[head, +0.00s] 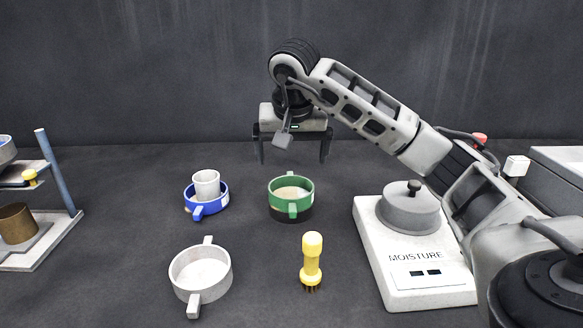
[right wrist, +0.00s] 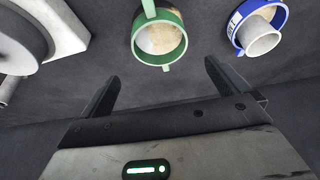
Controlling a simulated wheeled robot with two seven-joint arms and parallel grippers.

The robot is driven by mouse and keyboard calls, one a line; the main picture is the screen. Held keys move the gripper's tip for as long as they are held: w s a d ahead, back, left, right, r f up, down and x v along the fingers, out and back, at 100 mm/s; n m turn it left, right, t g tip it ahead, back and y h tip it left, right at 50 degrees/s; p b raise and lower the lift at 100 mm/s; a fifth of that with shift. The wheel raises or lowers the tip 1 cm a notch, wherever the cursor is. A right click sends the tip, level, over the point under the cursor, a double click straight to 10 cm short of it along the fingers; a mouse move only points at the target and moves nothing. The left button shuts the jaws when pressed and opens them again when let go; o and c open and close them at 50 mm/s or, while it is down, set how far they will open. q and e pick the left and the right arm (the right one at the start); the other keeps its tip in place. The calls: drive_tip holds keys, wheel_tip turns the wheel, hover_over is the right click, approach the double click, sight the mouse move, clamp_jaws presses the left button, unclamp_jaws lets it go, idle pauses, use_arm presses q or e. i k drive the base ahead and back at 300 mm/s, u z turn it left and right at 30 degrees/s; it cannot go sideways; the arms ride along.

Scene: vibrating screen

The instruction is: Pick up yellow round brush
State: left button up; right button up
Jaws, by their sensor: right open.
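The yellow round brush (head: 312,260) stands upright on the dark table in the head view, with dark bristles at its bottom. It is left of the moisture device and in front of the green sieve. My right gripper (head: 291,160) is open and empty, raised above the table behind the green sieve, apart from the brush. The right wrist view shows its two spread fingers (right wrist: 160,85) with nothing between them. The brush does not show in that view. My left gripper is not in view.
A green sieve (head: 306,187), a blue sieve (head: 223,207) holding a white cup (head: 206,184), and a white sieve (head: 201,273) stand near the brush. A white moisture device (head: 415,285) is at right. A rack (head: 62,180) stands at far left.

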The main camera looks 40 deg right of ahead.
sight(311, 274)
drive_tip(key=k, duration=1)
